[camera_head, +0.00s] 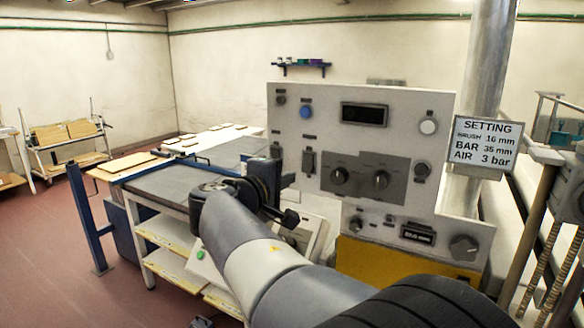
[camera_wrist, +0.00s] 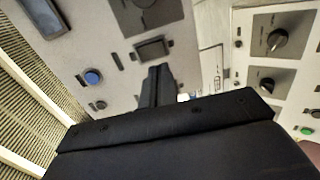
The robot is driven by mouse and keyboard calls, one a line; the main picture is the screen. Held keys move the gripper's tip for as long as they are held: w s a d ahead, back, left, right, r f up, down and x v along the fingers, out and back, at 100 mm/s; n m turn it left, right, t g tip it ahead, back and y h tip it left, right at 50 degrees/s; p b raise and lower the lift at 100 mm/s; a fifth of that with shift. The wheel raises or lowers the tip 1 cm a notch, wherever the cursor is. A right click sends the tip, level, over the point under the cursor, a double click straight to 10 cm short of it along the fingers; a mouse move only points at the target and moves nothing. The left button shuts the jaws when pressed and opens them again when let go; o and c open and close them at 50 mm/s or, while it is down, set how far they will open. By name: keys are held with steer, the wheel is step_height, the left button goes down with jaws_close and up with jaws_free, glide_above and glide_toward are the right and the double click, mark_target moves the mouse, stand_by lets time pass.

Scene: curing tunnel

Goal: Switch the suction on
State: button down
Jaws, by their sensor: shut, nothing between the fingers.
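A pale control panel (camera_head: 394,104) stands in front of me, and no label on it that names suction is readable. A dark rocker-like switch (camera_head: 308,162) sits on its left part, below a blue button (camera_head: 306,112). In the wrist view the switch (camera_wrist: 152,48) is just beyond my fingertips, with the blue button (camera_wrist: 93,77) to its left. My gripper (camera_head: 287,181) is shut and empty, its fingers (camera_wrist: 159,76) pointing at the panel close to this switch. I cannot tell whether they touch it, or which way the switch is set.
Two large knobs (camera_head: 360,178) and a white button (camera_head: 428,127) are on the same panel. A lower panel with a knob (camera_head: 464,247) juts out below. A settings sign (camera_head: 486,143) hangs at right. A conveyor bed (camera_head: 178,188) lies at left; open floor (camera_head: 45,235) is beyond.

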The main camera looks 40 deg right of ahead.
mark_target(307, 170)
steer(key=p+x, duration=0.2)
steer(key=x, duration=0.4)
steer(key=shift+w+d, duration=0.15)
steer(key=shift+d, duration=0.1)
steer(key=shift+f, duration=0.1)
steer(key=shift+d+f+b, duration=0.15)
steer(key=shift+f+b, duration=0.15)
steer(key=shift+b, duration=0.8)
steer(key=shift+w+r, duration=0.1)
steer(key=shift+r, duration=0.2)
